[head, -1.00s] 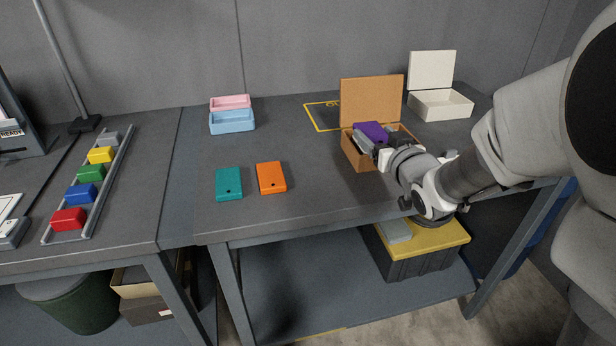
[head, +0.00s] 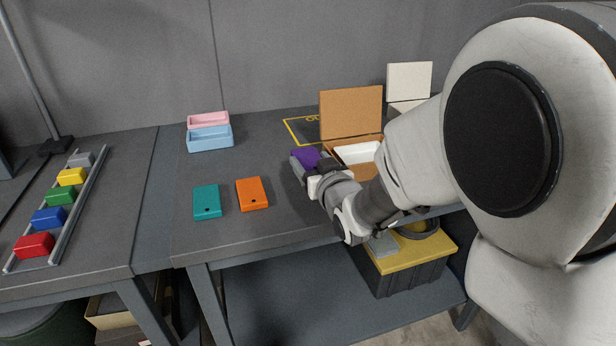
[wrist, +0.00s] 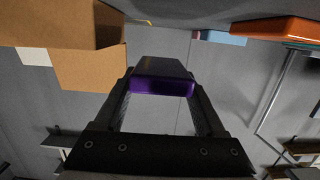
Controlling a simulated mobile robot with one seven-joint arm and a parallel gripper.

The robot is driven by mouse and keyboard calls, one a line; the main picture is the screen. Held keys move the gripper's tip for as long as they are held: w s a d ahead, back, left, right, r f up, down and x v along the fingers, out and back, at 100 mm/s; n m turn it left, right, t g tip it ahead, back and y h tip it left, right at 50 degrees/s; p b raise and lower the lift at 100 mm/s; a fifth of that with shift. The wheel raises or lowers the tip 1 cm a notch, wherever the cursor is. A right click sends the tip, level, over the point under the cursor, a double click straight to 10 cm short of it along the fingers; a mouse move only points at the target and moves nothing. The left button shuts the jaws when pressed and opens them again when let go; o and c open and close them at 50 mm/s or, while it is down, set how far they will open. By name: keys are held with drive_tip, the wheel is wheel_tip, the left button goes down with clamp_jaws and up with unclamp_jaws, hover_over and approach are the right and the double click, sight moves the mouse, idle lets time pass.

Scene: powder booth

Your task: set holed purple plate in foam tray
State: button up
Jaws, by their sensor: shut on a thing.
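My gripper (head: 312,168) is shut on the purple plate (head: 304,157) and holds it left of the open brown box (head: 344,176). In the wrist view, the purple plate (wrist: 165,89) sits between the fingers of my gripper (wrist: 160,98); I cannot see its hole. A white tray-like insert (head: 357,153) shows inside the brown box, partly hidden by my arm. I cannot tell for sure whether it is the foam tray. A pink tray (head: 208,120) and a light blue tray (head: 210,138) stand at the back left of the table.
Yellow marking (head: 292,132) lies behind the gripper. The table's middle is clear.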

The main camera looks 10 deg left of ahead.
sight(295, 193)
drive_tip(key=a+f, duration=0.1)
drive_tip(key=s+a+f, duration=0.1)
drive_tip(key=a, duration=0.1)
drive_tip(key=shift+a, duration=0.2)
drive_tip(key=shift+f+b, duration=1)
drive_tip(key=shift+f, duration=0.85)
drive_tip(key=shift+f, duration=0.2)
drive_tip(key=o, duration=1.5)
drive_tip(key=shift+o, duration=0.2)
drive_tip(key=shift+r+p, duration=0.15)
drive_tip(key=shift+p, duration=0.3)
